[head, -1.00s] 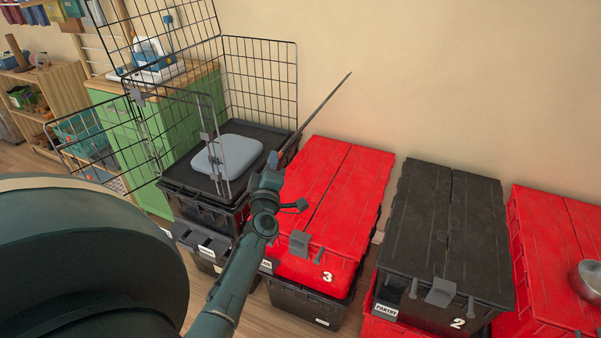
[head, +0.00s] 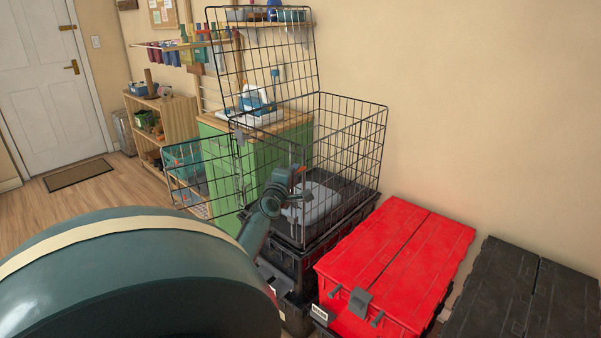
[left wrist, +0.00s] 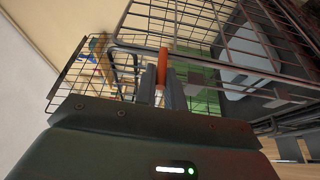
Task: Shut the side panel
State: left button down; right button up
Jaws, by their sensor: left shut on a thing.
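The wire cage stands on a black tote (head: 372,208). Its right side panel (head: 340,165) is black mesh and appears upright or nearly so, overlapping the back mesh in the head view. I cannot tell whether its edges touch the neighbouring panels. My left gripper (head: 297,176) is at the near end of this panel and is shut on it. In the left wrist view, its fingers (left wrist: 161,80) close around a part with orange showing between them, beside dark wires. A pale blue cushion (head: 318,204) lies inside the cage. My right gripper is not in view.
The mesh lid (head: 265,55) stands raised. Another mesh panel (head: 200,170) sticks out at the left. A red tote (head: 400,255) and a black tote (head: 530,295) stand at the right. A green cabinet (head: 217,155) is behind the cage. Open floor lies left.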

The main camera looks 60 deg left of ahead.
pick_arm(q)
jog(key=shift+a+r, duration=0.25)
jog(key=shift+r, duration=0.15)
jog(key=c, duration=1.8)
grip_release()
jog(key=shift+c, duration=0.2)
jog(key=shift+o, duration=1.4)
jog(key=shift+a+f, duration=0.1)
jog(key=shift+f, duration=0.15)
jog(key=shift+o, duration=0.4)
jog(key=shift+f, duration=0.1)
jog(key=shift+s+d, duration=0.1)
jog(key=shift+d, duration=0.1)
jog(key=p+v, duration=0.2)
jog(key=v, duration=1.1)
